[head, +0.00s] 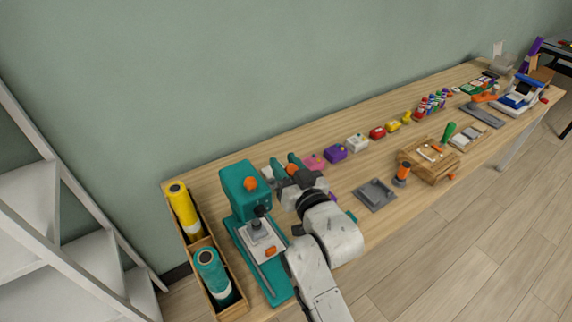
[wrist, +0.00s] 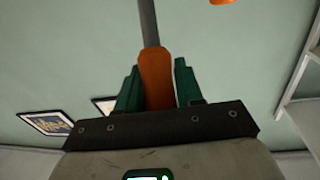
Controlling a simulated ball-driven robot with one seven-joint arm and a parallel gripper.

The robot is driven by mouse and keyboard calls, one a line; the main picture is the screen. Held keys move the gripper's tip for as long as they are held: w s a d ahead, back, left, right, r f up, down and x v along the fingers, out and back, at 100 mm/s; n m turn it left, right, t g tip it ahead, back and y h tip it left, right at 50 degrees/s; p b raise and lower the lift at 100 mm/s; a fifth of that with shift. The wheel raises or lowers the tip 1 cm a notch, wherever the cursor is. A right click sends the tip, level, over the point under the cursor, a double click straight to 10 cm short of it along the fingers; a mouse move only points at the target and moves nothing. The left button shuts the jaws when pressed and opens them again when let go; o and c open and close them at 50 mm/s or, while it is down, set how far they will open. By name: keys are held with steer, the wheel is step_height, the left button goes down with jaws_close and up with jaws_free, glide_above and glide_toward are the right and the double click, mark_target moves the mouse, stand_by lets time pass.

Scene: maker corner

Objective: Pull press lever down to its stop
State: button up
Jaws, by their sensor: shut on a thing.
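The teal press (head: 238,181) stands at the near left end of the bench, with an orange knob on its head and a grey ram over its base plate. The press lever shows in the wrist view as a grey rod (wrist: 148,22) ending in an orange handle (wrist: 156,70). My gripper (head: 285,163) is at the right side of the press head. Its teal fingers are shut on the orange handle, one on each side, as the wrist view shows. The handle is mostly hidden by my gripper in the head view.
A wooden tray (head: 243,309) with a yellow roll (head: 184,208) and a teal roll (head: 212,270) sits left of the press. A grey tray (head: 375,194) and several small coloured boxes lie to the right. White shelving (head: 60,215) stands at far left.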

jaws_close()
steer(key=shift+f, duration=0.1)
